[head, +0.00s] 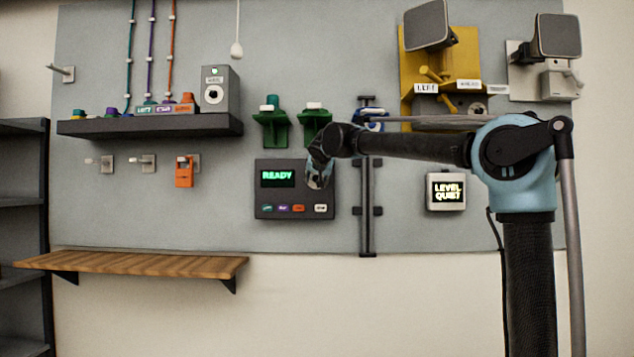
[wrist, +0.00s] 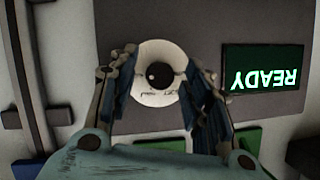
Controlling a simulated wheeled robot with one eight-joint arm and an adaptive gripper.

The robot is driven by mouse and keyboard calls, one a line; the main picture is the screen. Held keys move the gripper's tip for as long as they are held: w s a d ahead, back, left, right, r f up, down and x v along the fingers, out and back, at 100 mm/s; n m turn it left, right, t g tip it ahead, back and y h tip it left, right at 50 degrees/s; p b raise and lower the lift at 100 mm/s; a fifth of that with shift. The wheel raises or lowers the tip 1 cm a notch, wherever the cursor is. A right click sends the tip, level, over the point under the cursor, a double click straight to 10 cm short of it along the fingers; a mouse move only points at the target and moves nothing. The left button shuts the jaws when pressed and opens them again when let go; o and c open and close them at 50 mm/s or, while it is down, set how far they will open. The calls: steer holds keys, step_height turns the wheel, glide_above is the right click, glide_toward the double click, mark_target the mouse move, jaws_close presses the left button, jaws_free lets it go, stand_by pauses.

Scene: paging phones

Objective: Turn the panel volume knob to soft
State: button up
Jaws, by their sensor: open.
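The panel (head: 265,210) is a dark box on the grey wall board, with a green READY display (head: 278,178) that shows upside down in the wrist view (wrist: 265,75). The volume knob (wrist: 158,74) is a dark round knob on a white dial (wrist: 160,52). Small lettering on the dial's lower edge is too blurred to read surely. My gripper (head: 318,178) is at the panel's upper right and hides the knob in the head view. In the wrist view my gripper (wrist: 160,70) is open, with one finger on each side of the dial. I cannot tell whether they touch it.
A small screen (head: 446,191) reads LEVEL QUIET at the right. Green cradles (head: 272,130) sit just above the panel. A dark vertical rail (head: 366,205) stands close to its right. A wooden shelf (head: 140,262) is lower left. The wall below the panel is clear.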

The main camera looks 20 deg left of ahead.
steer(key=c, duration=1.1)
steer(key=shift+o, duration=0.2)
steer(key=shift+a, duration=0.15)
